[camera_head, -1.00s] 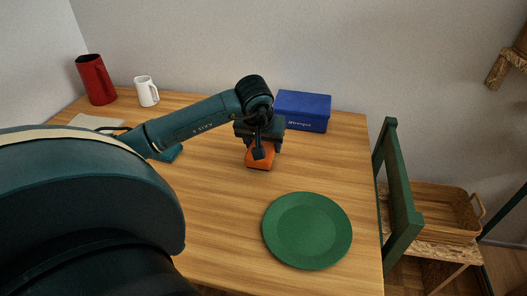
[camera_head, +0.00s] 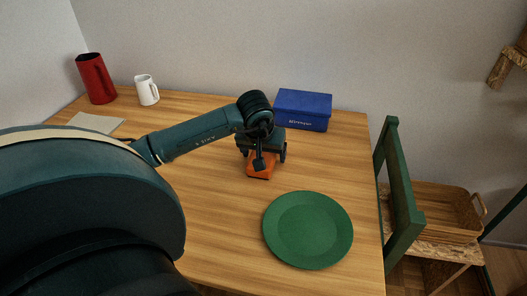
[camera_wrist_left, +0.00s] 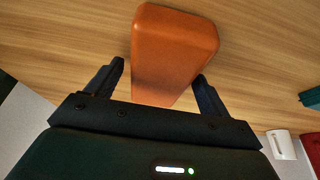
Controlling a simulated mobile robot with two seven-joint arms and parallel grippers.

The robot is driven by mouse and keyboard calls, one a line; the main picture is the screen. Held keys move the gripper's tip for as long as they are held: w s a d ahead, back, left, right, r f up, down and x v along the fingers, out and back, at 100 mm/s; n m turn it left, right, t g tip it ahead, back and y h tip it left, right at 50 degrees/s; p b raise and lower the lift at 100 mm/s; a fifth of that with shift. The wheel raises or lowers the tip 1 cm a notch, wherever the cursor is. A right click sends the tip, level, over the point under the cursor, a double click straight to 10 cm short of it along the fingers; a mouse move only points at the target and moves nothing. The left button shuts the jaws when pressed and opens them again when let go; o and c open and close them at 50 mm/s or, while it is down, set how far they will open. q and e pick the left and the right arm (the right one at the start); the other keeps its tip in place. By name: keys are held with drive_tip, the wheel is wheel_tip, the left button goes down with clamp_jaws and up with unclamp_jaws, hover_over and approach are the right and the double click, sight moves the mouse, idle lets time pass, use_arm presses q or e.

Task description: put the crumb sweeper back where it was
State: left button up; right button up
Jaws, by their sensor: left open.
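The orange block-like thing, which I take to be the crumb sweeper (camera_head: 261,169), is on or just above the wooden table, in front of the blue box. My left gripper (camera_head: 263,156) is over it, pointing down, and hides its back part. In the left wrist view the orange sweeper (camera_wrist_left: 172,50) lies between the two open fingers (camera_wrist_left: 160,73). A gap shows at the left finger; the right finger is close to its side, and I cannot tell if they touch. My right gripper is not in view.
A blue box (camera_head: 303,110) stands close behind the gripper. A green plate (camera_head: 308,230) lies in front to the right. A white mug (camera_head: 147,90), red jug (camera_head: 96,79) and pale flat cloth (camera_head: 97,123) are at the back left. A green chair (camera_head: 399,190) stands at the right edge.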

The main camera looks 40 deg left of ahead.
use_arm(q)
drive_tip(key=shift+r, duration=0.15)
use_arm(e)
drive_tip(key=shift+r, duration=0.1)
use_arm(q)
drive_tip(key=shift+r, duration=0.3)
drive_tip(key=p+v, duration=0.1)
drive_tip(key=v, duration=1)
drive_tip(key=shift+s, duration=0.25)
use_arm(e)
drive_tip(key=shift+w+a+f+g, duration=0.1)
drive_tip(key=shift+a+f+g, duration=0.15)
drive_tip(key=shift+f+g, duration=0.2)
use_arm(q)
drive_tip(key=shift+d+r, duration=0.1)
drive_tip(key=shift+r, duration=0.05)
